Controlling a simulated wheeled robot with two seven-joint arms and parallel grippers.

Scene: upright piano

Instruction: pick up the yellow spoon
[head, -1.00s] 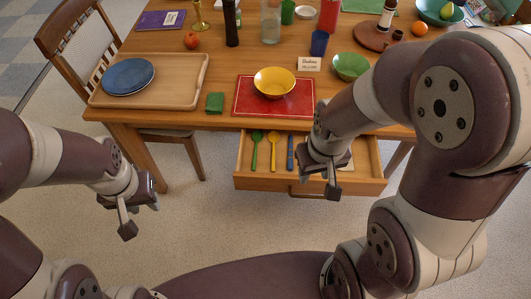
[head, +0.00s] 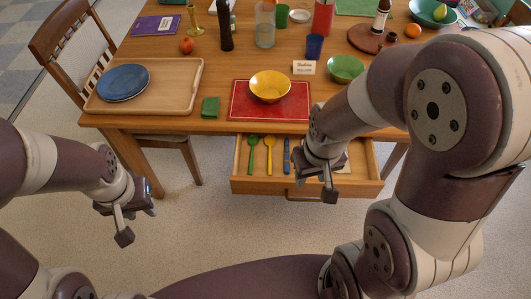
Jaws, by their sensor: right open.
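The yellow spoon (head: 269,157) lies in the open drawer (head: 255,187) below the table's front edge, its bowl toward the table. A green spoon (head: 252,157) lies to its left and a blue-handled utensil (head: 287,156) to its right. My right gripper (head: 316,184) is open and points down over the right part of the drawer, right of the yellow spoon and apart from it. It hides part of the drawer's contents. My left gripper (head: 136,220) is over the floor, left of the drawer; its fingers look apart, with nothing between them.
Above the drawer, a yellow bowl (head: 270,84) stands on a red mat (head: 240,110). A chair (head: 70,45) is at the left. The floor before the drawer is clear.

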